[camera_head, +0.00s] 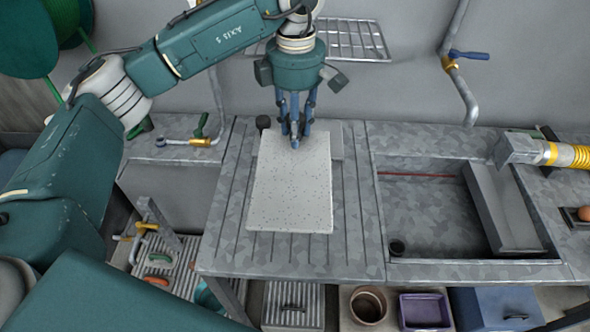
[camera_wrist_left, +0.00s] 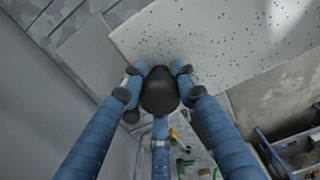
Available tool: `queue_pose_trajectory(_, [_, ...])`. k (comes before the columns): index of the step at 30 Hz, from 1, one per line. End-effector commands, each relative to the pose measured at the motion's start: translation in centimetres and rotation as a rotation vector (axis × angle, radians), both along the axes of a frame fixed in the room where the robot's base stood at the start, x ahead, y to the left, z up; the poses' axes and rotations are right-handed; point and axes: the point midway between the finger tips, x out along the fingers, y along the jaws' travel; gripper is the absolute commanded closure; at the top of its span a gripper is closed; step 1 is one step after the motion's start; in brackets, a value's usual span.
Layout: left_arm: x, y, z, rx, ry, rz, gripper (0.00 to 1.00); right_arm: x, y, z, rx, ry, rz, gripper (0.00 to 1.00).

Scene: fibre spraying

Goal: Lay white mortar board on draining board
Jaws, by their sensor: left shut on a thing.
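The white mortar board (camera_head: 290,195), pale with dark specks, lies flat over the grooved draining board (camera_head: 225,225). I cannot tell whether it rests fully on the grooves. My left gripper (camera_head: 295,130) reaches down from above at the board's far edge and is shut on it. In the left wrist view the blue fingers of my left gripper (camera_wrist_left: 159,95) close around a dark rounded part, and the speckled mortar board (camera_wrist_left: 225,45) spreads beyond them. The exact contact is hidden by the fingers. My right gripper is not in view.
A sink basin (camera_head: 425,215) lies right of the draining board. A yellow hose with a grey end (camera_head: 560,154) is at the right, and a tap pipe (camera_head: 462,95) hangs above. A wire rack (camera_head: 345,40) is behind. Bins (camera_head: 425,310) stand below the counter.

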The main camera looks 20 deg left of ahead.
Motion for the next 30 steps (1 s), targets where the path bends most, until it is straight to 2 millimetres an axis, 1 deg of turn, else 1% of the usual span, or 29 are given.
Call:
queue_pose_trajectory(1, [-0.2,0.0,-1.2,0.000,0.005,-0.001,1.00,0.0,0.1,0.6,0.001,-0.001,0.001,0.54])
queue_pose_trajectory(3, [-0.2,0.0,-3.0,0.000,0.006,0.000,1.00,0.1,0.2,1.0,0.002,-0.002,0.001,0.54])
queue_pose_trajectory(6, [-0.1,0.0,-5.3,0.000,0.004,-0.001,1.00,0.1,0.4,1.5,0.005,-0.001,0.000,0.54])
queue_pose_trajectory(9, [-0.1,0.0,-7.0,-0.001,0.002,-0.002,1.00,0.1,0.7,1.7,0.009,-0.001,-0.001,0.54])
queue_pose_trajectory(17, [-0.1,0.0,-9.1,-0.001,0.002,-0.003,1.00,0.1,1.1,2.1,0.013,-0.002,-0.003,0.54])
queue_pose_trajectory(21, [-0.2,0.0,-11.2,0.000,0.004,-0.002,1.00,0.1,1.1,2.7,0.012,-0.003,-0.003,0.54])
queue_pose_trajectory(24, [-0.1,0.0,-12.3,0.000,0.001,-0.002,1.00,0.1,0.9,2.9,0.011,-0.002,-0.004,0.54])
queue_pose_trajectory(30, [0.0,0.0,-12.5,-0.002,-0.002,-0.003,1.00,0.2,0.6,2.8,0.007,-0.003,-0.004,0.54])
